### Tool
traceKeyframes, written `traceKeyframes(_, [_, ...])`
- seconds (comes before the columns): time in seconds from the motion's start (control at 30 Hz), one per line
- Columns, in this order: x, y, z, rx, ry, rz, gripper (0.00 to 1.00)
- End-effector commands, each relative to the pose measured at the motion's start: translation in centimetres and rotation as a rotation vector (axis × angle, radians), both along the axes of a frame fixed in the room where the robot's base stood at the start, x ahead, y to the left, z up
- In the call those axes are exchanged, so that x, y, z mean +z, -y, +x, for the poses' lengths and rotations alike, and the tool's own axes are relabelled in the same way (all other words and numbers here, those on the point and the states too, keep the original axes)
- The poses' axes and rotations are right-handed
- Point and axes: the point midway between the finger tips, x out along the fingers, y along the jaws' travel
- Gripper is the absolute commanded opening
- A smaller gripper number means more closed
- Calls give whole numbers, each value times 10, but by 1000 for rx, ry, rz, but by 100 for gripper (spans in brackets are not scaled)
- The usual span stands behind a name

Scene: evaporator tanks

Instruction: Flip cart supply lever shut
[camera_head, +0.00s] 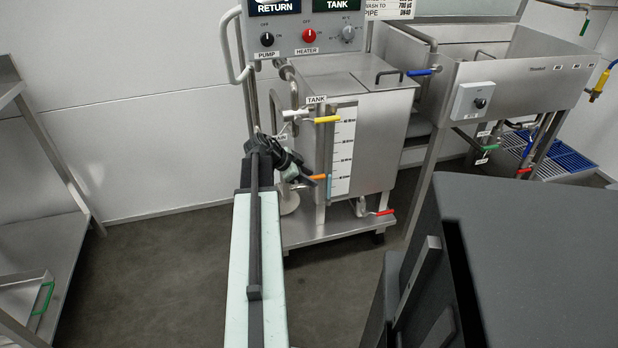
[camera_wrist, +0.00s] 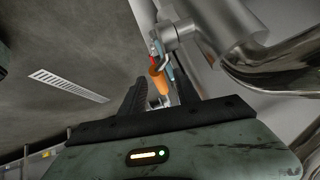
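A steel cart (camera_head: 370,125) with a tank stands ahead of me. An orange lever (camera_head: 317,177) sticks out low on its front left, beside the level scale. A yellow lever (camera_head: 327,119) is above it and a red lever (camera_head: 384,212) is near the cart's bottom. I cannot read which one is labelled supply. My gripper (camera_head: 298,176) is just left of the orange lever. In the wrist view, the orange lever (camera_wrist: 157,82) shows beyond and between the two dark fingers of my gripper (camera_wrist: 160,92). The fingers are apart; contact with the lever cannot be told.
Steel pipes (camera_wrist: 235,35) run close to the right of my gripper in the wrist view. The control panel (camera_head: 305,35) is above the cart. A sink (camera_head: 510,75) stands at the right and a steel shelf (camera_head: 45,250) at the left.

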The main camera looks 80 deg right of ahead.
Motion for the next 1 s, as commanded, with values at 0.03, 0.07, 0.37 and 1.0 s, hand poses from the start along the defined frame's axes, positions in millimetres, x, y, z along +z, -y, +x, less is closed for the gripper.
traceKeyframes(0.03, [1, 0, 0, 0, 0, 0, 38])
traceKeyframes(0.07, [2, -1, 1, 0, 0, 0, 38])
traceKeyframes(0.37, [40, -19, 23, 2, 0, -1, 38])
traceKeyframes(1.0, [57, -33, 42, 0, 0, 0, 38])
